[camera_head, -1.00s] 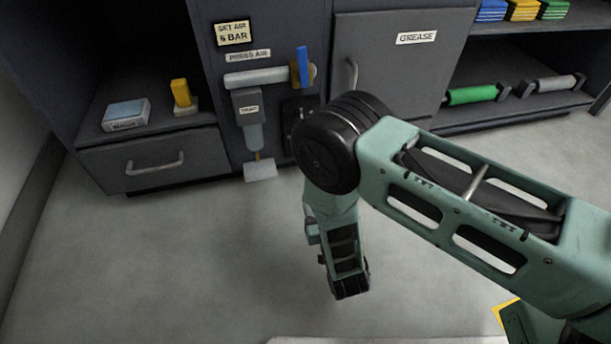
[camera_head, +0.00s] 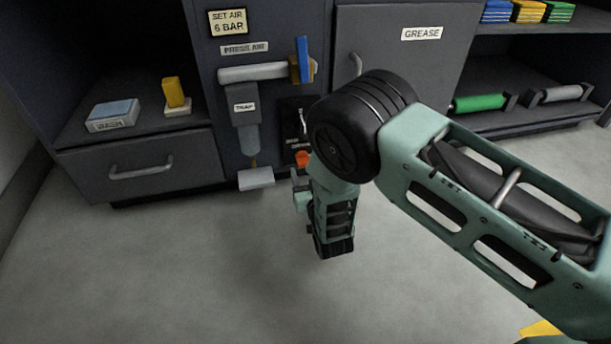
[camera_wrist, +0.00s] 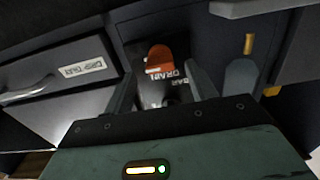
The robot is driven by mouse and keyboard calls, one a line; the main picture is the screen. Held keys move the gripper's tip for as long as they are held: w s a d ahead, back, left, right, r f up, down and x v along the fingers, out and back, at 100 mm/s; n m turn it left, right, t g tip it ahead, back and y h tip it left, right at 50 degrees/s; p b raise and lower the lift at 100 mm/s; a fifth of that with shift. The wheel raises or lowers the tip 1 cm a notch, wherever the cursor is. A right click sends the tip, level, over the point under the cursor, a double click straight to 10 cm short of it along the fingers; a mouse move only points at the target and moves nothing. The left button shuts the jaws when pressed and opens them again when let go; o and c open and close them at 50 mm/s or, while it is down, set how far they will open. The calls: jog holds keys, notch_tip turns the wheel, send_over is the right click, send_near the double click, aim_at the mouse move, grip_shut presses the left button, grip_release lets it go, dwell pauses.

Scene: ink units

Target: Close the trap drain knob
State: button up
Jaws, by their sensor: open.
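The trap (camera_head: 246,107) is a grey unit with a translucent bowl (camera_head: 249,138) on the cabinet front. A small brass-yellow stem (camera_head: 254,163) hangs below it, above a pale plate (camera_head: 256,178). The stem (camera_wrist: 249,44) and bowl (camera_wrist: 240,78) show right in the wrist view. An orange knob (camera_wrist: 159,58) sits on a black panel lettered "DRAIN" and "BAR"; the knob also shows in the head view (camera_head: 303,158). My gripper (camera_wrist: 163,74) is open and empty, its fingers either side of the panel in the picture, apparently short of the knob. My arm hides its fingertips in the head view.
A blue handle (camera_head: 303,60) stands on the pipe above. The grease door (camera_head: 405,75) is behind my arm. A drawer (camera_head: 140,165) is at left, and the floor in front is clear.

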aim_at(305, 166)
jog(key=shift+b+x, duration=0.6)
jog(key=shift+x, duration=0.95)
jog(key=c, duration=1)
